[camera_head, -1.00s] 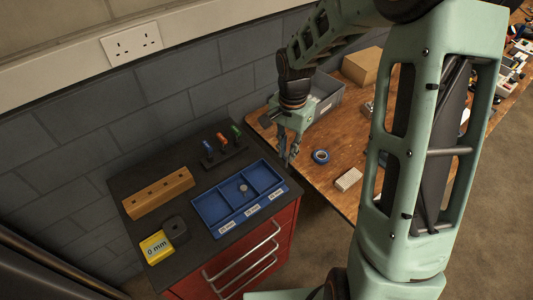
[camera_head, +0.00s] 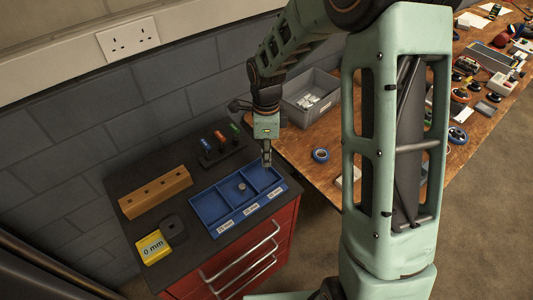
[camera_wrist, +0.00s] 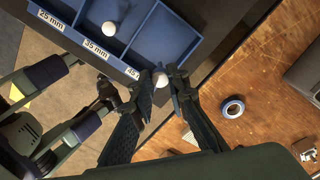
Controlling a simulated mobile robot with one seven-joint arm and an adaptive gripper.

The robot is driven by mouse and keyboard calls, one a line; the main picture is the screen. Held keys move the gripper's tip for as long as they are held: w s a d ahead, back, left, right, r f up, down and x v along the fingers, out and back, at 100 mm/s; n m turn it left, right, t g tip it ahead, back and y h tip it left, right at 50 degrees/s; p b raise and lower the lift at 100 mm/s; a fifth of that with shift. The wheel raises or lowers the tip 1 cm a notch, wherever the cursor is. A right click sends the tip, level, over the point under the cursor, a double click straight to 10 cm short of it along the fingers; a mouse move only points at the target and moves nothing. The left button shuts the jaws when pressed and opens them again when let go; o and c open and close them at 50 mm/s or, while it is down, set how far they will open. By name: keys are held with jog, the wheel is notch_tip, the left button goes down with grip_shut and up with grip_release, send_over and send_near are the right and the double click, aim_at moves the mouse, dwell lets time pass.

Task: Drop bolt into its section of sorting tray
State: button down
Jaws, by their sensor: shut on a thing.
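The blue sorting tray (camera_head: 236,219) lies on the dark cabinet top. It has three sections side by side, with front labels that read 25 mm, 35 mm and 45 mm in the wrist view (camera_wrist: 65,43). My gripper (camera_head: 267,163) is above the tray's right-hand section in the head view. In the wrist view my gripper (camera_wrist: 165,84) is shut on a bolt (camera_wrist: 161,80), of which only a pale round end shows, near the 45 mm label. Another pale round piece (camera_wrist: 109,28) sits in the middle section, also seen in the head view.
A wooden block with holes (camera_head: 155,192), a yellow gauge marked 0 mm (camera_head: 152,248) and a rack of coloured-handled tools (camera_head: 220,145) share the cabinet top. A wooden bench (camera_head: 310,150) with a grey bin (camera_head: 311,98) and blue tape roll (camera_head: 320,155) adjoins at right.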

jog(key=shift+f+b, duration=1.2)
jog(key=shift+f, duration=1.2)
jog(key=c, duration=1.8)
grip_release()
notch_tip(320, 180, up, 12)
jog(key=shift+r, duration=0.1)
